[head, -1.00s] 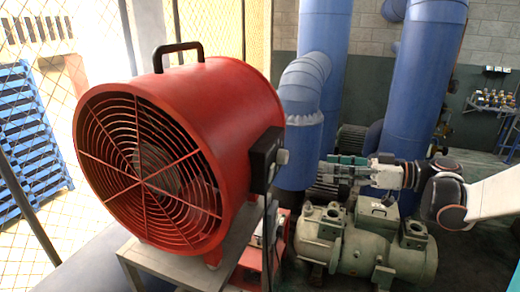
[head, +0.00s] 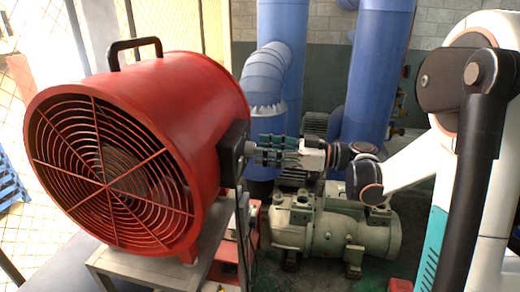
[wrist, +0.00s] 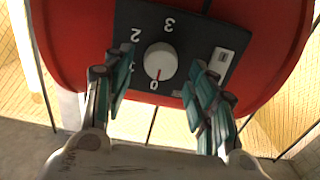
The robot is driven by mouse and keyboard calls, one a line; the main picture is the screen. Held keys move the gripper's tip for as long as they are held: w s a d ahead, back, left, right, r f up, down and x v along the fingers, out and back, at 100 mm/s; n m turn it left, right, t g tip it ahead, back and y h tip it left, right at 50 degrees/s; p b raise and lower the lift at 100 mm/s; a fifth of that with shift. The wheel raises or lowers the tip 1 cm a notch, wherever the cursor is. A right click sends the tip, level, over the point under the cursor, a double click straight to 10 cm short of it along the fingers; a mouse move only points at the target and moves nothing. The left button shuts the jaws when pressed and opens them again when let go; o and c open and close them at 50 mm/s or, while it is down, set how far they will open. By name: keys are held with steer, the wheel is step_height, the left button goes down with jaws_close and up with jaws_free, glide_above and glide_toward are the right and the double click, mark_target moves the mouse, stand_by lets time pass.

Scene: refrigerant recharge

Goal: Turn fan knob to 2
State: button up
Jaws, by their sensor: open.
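The red drum fan (head: 190,95) stands on a metal stand in the head view, with a dark control box (head: 231,155) on its right side. In the wrist view, the white round fan knob (wrist: 160,61) sits on the black panel (wrist: 196,38), its red mark pointing at the 0. A 2 shows to its upper left and a 3 above it. My gripper (wrist: 158,82) is open, one teal-and-dark finger on each side of the knob, and nothing is held. In the head view my gripper (head: 277,152) is right at the knob. Contact cannot be told.
A small rocker switch (wrist: 222,58) is on the panel, close to the right finger. A green-grey compressor (head: 335,232) stands below my arm. Blue pipes (head: 375,70) rise behind it.

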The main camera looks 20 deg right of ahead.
steer(key=shift+x, duration=0.9)
steer(key=c, duration=1)
